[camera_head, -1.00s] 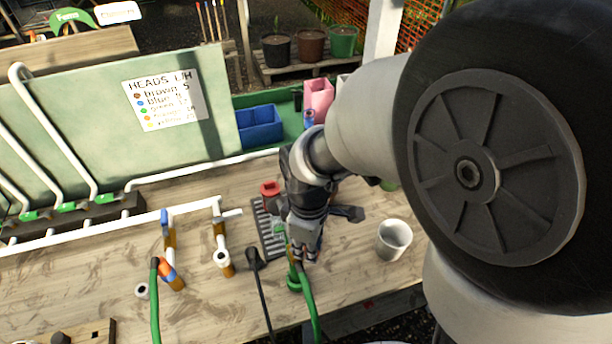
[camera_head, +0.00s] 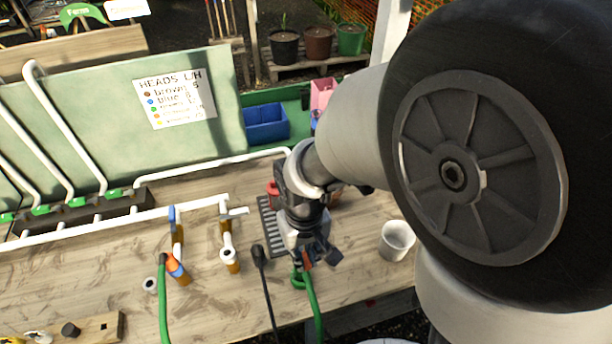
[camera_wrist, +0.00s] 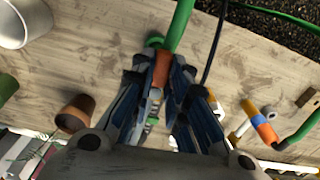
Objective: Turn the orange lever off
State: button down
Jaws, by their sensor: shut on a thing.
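My gripper (camera_head: 306,262) is low over the bench at the end of a green hose. In the wrist view its blue-grey fingers (camera_wrist: 165,95) are closed around an orange piece (camera_wrist: 161,68). This piece sits in line with the green hose (camera_wrist: 181,24), above a green round part (camera_wrist: 154,41). I cannot tell whether it is the lever or a collar. Another orange piece (camera_head: 177,268), with blue beside it, sits on the pipework to the left, and also shows at the right of the wrist view (camera_wrist: 265,132). The fingers hide part of the held piece.
A white cup (camera_head: 397,240) stands right of my gripper. A black cable (camera_head: 266,290) and a white pipe stub (camera_head: 229,256) are to its left. A dark slotted rack (camera_head: 268,228) is behind. A terracotta pot (camera_wrist: 75,113) shows in the wrist view. The front bench is partly clear.

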jog(key=shift+a+m, duration=0.15)
jog(key=shift+m, duration=0.45)
jog(key=c, duration=1.6)
grip_release()
jog(key=shift+o, duration=0.2)
jog(key=shift+r, duration=0.1)
notch_tip(320, 180, up, 12)
jog(key=shift+s, duration=0.1)
